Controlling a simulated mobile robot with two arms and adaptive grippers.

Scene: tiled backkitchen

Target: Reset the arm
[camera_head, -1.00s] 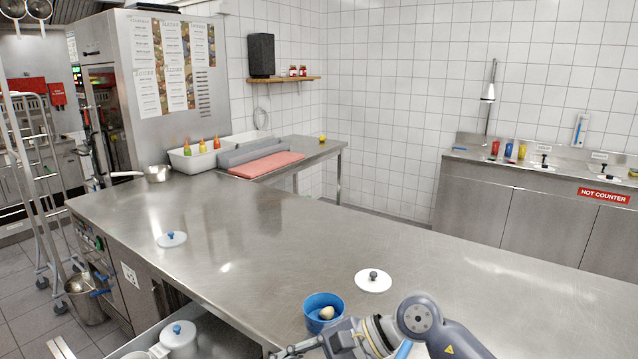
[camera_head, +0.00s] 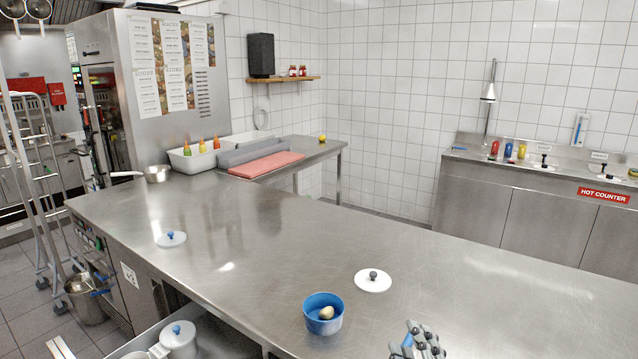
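My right gripper (camera_head: 418,342) shows at the bottom edge of the head view, right of the blue bowl. Only its grey finger parts are in view, and whether it is open or shut is unclear. I see nothing held in it. The blue bowl (camera_head: 313,322) stands on the steel counter (camera_head: 230,225) with a small pale round item (camera_head: 326,312) inside. The gripper is apart from the bowl. My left gripper is not in view.
White lidded pots (camera_head: 180,342) stand below the counter's front edge. The counter's middle is clear.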

